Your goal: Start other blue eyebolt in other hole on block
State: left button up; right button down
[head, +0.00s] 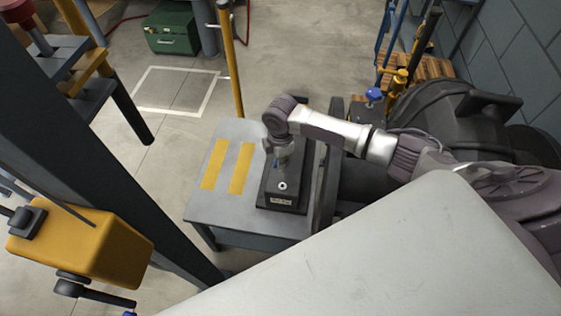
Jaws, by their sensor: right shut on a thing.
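The dark block (268,196) stands on the small grey table, with a pale label on its front face. One light-ringed hole (283,186) shows open on its top, near the front. My right gripper (280,160) reaches down over the rear part of the block. It is shut on a small blue thing, which looks like the blue eyebolt (277,163). The gripper hides most of it and the block's top beneath. I cannot tell whether the eyebolt touches the block or sits in a hole. My left gripper is not in view.
The grey table (206,207) has two yellow strips left of the block. A large dark casing (450,107) stands at right, with a blue-topped fitting (374,94) near it. A yellow pole (231,60) rises behind the table. A yellow hoist-like body (85,245) hangs at left.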

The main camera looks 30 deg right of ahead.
jog(key=shift+f+b, duration=0.3)
jog(key=shift+f, duration=0.15)
jog(key=shift+f+b, duration=0.3)
jog(key=shift+b, duration=0.05)
notch_tip(320, 180, down, 8)
jog(key=b, duration=0.8)
jog(key=shift+r, duration=0.2)
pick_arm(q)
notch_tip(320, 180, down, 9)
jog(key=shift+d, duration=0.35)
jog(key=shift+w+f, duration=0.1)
pick_arm(e)
jog(key=shift+r, duration=0.1)
jog(key=shift+p, duration=0.45)
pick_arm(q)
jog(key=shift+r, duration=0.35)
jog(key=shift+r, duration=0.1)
pick_arm(e)
jog(key=shift+d, duration=0.1)
